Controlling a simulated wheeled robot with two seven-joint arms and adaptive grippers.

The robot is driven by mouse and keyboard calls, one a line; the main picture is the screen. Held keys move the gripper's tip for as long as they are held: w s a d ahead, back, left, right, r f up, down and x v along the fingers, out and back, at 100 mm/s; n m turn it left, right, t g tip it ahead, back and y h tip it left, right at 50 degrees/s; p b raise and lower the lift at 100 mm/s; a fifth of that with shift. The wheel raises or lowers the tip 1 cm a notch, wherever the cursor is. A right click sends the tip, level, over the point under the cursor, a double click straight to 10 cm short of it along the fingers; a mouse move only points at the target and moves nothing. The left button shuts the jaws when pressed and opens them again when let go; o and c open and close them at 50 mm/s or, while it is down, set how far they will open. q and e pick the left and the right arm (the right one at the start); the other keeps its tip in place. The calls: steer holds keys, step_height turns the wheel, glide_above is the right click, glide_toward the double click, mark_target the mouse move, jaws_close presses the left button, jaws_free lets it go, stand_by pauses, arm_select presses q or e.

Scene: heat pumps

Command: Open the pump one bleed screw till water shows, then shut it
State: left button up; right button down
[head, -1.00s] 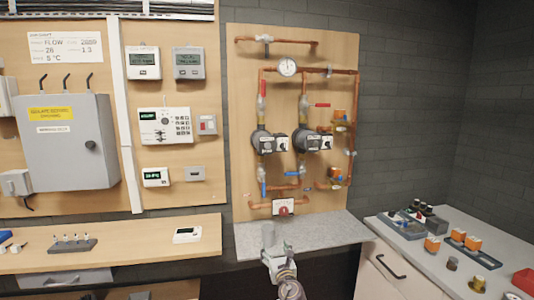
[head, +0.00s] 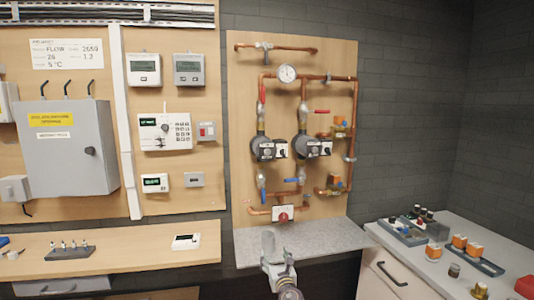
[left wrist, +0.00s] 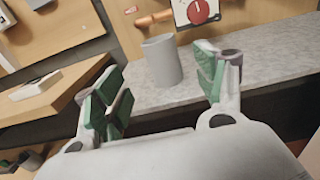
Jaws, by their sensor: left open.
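Two dark pumps sit side by side on the copper pipework, the left pump (head: 265,148) and the right pump (head: 312,147). Their labels and any bleed screw are too small to make out. A grey cup (left wrist: 162,60) stands upright on the grey shelf (left wrist: 265,62); it also shows in the head view (head: 268,241). My left gripper (left wrist: 165,88) is open and empty, its green-padded fingers spread on the near side of the cup. In the head view my left gripper (head: 279,262) is low, at the shelf's front, well below the pumps. My right gripper is not in view.
A red knob (head: 283,217) on a white plate is just above the shelf. Red and blue valve levers stick out from the pipes. A wooden bench (head: 120,255) is at left. A white counter (head: 450,275) with trays is at right. Most of the shelf is clear.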

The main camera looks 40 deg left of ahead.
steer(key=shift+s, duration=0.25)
